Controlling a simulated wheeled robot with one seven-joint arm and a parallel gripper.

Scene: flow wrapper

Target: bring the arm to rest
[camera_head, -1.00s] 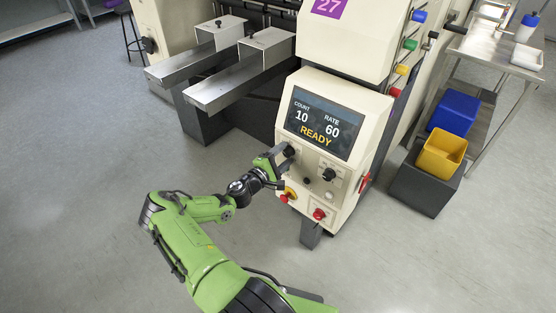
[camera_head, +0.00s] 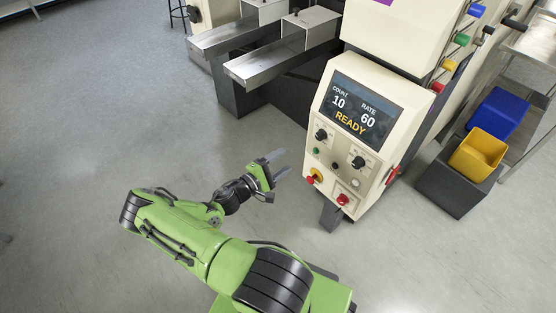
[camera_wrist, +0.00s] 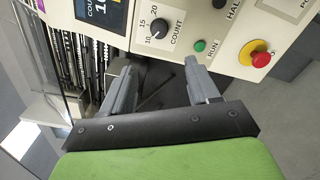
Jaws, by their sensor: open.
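My green arm reaches in from the bottom of the head view. My gripper (camera_head: 279,167) is open and empty, held in the air to the left of the cream control panel (camera_head: 330,178) and apart from it. In the wrist view its two grey fingers (camera_wrist: 158,88) stand apart with nothing between them. Beyond the fingertips are the black COUNT knob (camera_wrist: 158,27), the green RUN button (camera_wrist: 199,46) and the red stop button on a yellow base (camera_wrist: 260,58). The panel's screen (camera_head: 359,110) reads COUNT 10, RATE 60, READY.
Two metal chutes (camera_head: 262,68) jut left from the machine. A red button (camera_head: 343,199) sits low on the panel. The floor left of my arm is clear.

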